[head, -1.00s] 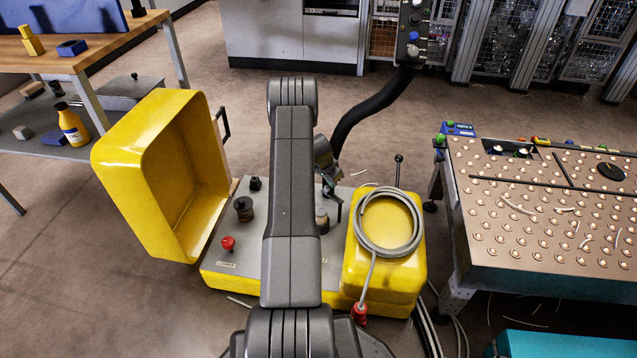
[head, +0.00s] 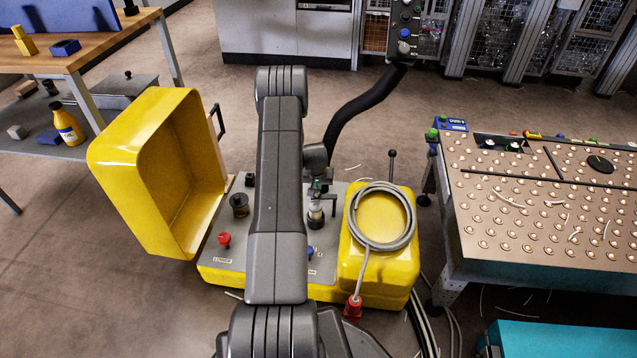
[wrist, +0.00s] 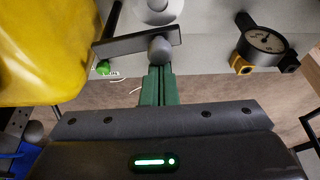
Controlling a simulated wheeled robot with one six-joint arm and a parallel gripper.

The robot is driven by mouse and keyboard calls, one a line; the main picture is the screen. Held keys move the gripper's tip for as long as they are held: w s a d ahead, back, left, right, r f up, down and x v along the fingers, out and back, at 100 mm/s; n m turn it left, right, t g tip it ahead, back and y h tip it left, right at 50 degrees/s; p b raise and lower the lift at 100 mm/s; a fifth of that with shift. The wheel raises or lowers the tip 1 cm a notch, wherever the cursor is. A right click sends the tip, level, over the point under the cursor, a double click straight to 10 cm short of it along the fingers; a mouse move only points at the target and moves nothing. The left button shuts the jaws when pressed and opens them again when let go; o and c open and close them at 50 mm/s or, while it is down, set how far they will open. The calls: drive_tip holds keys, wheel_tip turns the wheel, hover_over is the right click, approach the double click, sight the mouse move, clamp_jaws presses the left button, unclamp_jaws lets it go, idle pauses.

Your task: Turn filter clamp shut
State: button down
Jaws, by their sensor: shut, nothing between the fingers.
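The filter clamp appears to be the flat dark bar (wrist: 125,46) with a grey ball knob (wrist: 160,48) in the wrist view. It lies beside a pale round part (wrist: 155,10), probably the filter. My gripper (wrist: 158,72) has its green fingers together and empty. The fingertips show just below the knob; I cannot tell whether they touch it. In the head view my gripper (head: 318,188) points down above a dark filter body with a pale band (head: 316,217) on the yellow machine's grey panel (head: 222,253). My arm hides part of the panel there.
The open yellow lid (head: 115,180) stands left of the panel. A yellow housing (head: 385,262) with a coiled grey cable (head: 407,235) stands right. A gauge (wrist: 265,38) is near the fingers' right. A ball-studded table (head: 520,250) is farther right. Floor is clear front left.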

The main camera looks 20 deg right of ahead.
drive_tip(key=shift+s+a+f, duration=0.1)
drive_tip(key=shift+s+a, duration=0.15)
drive_tip(key=shift+s, duration=0.35)
drive_tip(key=shift+s+a+b, duration=0.1)
drive_tip(key=shift+s+b, duration=0.45)
drive_tip(key=shift+s, duration=0.15)
